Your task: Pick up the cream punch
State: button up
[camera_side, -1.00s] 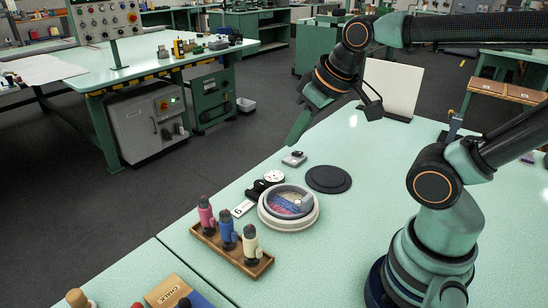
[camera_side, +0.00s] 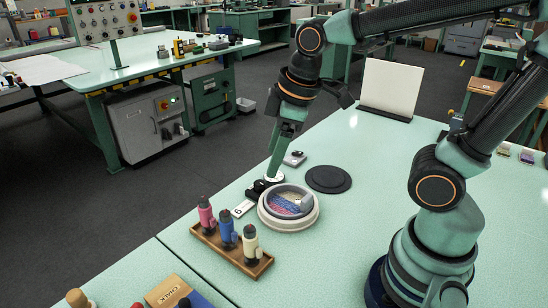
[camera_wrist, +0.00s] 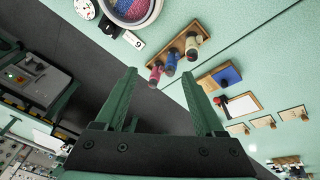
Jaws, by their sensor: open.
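The cream punch (camera_side: 251,242) stands upright at the right end of a wooden tray (camera_side: 220,248), beside the blue punch (camera_side: 227,231) and the pink punch (camera_side: 206,214). In the wrist view the cream punch (camera_wrist: 192,46) is above and right of the fingers, at the far end of the row from the pink punch (camera_wrist: 155,77). My gripper (camera_side: 272,172) points down over the back-left of the round hoop, apart from the tray. In the wrist view my gripper's fingers (camera_wrist: 159,76) are spread with nothing held between them.
A round hoop (camera_side: 314,219) with pink, blue and cream patches sits right of the tray. A black disc (camera_side: 328,179) lies behind it, and a white panel (camera_side: 391,88) stands farther back.

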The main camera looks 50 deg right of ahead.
aim_at(252, 236)
jog(key=a+f+n+g, duration=0.1)
jog(key=a+f+n, duration=0.1)
jog(key=n, duration=0.2)
jog(key=a+f+n+g, duration=0.1)
jog(key=a+f+n, duration=0.1)
jog(key=a+n, duration=0.1)
jog(key=a+f+n+g, duration=0.1)
jog(key=a+f+n, duration=0.1)
jog(key=n, duration=0.3)
jog(key=shift+w+a+h, duration=0.2)
jog(key=shift+a+h, duration=0.1)
jog(key=shift+a, duration=0.15)
notch_tip(252, 236, down, 7)
jog(key=shift+r, duration=0.2)
jog(key=f, duration=0.2)
jog(key=d+f, duration=0.1)
jog(key=f, duration=0.1)
jog(key=shift+s+f, duration=0.1)
jog(key=shift+f, duration=0.65)
jog(key=shift+c, duration=0.3)
grip_shut()
